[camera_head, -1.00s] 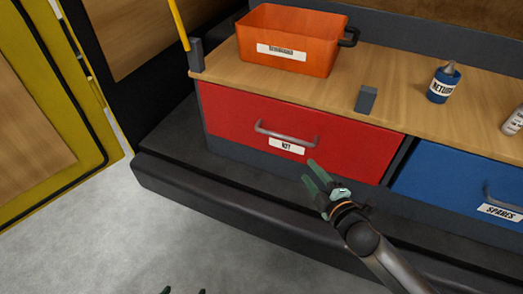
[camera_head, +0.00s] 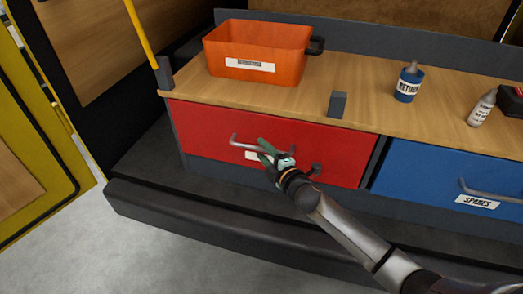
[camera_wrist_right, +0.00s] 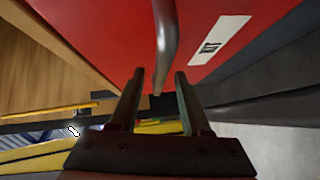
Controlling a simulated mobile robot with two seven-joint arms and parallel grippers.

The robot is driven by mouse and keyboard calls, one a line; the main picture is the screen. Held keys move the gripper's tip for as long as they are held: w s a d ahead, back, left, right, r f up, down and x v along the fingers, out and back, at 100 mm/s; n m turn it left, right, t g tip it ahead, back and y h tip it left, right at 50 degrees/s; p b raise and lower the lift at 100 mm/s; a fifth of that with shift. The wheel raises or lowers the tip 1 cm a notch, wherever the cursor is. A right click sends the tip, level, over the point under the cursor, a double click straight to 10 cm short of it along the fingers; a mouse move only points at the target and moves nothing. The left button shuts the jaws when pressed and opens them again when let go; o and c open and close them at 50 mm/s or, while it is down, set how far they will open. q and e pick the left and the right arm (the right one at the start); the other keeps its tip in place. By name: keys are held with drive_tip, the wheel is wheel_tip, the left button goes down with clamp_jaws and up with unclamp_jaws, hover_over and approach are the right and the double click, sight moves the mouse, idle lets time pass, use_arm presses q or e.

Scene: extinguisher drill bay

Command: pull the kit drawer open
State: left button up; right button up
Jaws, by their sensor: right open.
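The kit drawer (camera_head: 335,152) is the red front under the wooden counter, and it looks closed. Its grey bar handle (camera_head: 240,142) crosses the front, with the white KIT label just below, partly hidden by my gripper. In the right wrist view, the open fingers (camera_wrist_right: 156,88) point along the red front, and the handle bar (camera_wrist_right: 165,45) runs down toward the gap between the fingertips. I cannot tell whether they touch it. My left gripper is not in view.
A blue SPARES drawer (camera_head: 430,185) is at right. A dark step (camera_head: 190,215) runs below.

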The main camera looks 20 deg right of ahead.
drive_tip(key=shift+w+a+f, duration=0.1)
drive_tip(key=shift+w+a, duration=0.05)
drive_tip(key=shift+w, duration=0.45)
drive_tip(key=shift+c, duration=0.3)
clamp_jaws()
idle(0.8)
